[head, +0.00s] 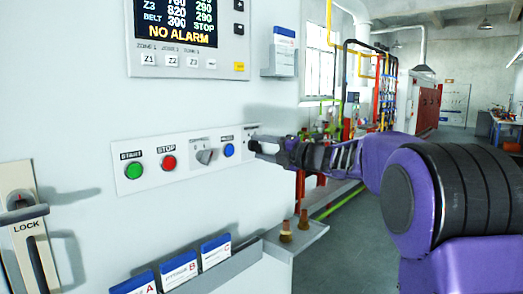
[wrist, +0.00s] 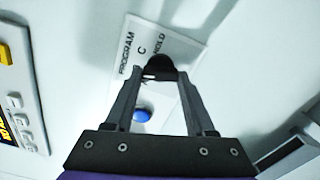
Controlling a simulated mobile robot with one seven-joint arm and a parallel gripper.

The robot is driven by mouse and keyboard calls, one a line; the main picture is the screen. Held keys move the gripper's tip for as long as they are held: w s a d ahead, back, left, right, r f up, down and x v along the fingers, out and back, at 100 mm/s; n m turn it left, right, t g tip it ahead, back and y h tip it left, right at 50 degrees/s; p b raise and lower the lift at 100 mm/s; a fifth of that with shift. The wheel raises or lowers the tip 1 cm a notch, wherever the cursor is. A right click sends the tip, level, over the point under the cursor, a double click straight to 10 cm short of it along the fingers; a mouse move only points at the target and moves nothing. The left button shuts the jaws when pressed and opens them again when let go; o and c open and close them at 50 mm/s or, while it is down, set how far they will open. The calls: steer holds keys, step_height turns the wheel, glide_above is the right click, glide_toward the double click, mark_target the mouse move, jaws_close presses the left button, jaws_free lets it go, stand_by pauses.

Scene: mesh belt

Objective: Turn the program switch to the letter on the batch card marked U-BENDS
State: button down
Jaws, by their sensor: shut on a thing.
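The program switch is a dark round knob (wrist: 158,66) on the white control strip, seen in the wrist view by the word PROGRAM and a letter C. My gripper (wrist: 157,74) is shut on it, one finger on each side. A pale mark shows at the knob's near edge; I cannot tell its letter. In the head view my gripper (head: 256,146) meets the strip's right end and hides the switch. Batch cards A (head: 136,284), B (head: 181,268) and C (head: 216,249) stand in a rack below; their names are too small to read.
The strip also carries a green START button (head: 134,170), a red STOP button (head: 168,162), a grey selector (head: 207,157) and a blue button (head: 228,150). The blue button also shows between my fingers in the wrist view (wrist: 143,115). A small shelf (head: 310,232) juts out below my gripper.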

steer(key=shift+n, duration=0.7)
steer(key=shift+c, duration=1.2)
jaws_free()
steer(key=v, duration=1.7)
steer(key=shift+s+d, duration=0.2)
steer(key=shift+f, duration=0.1)
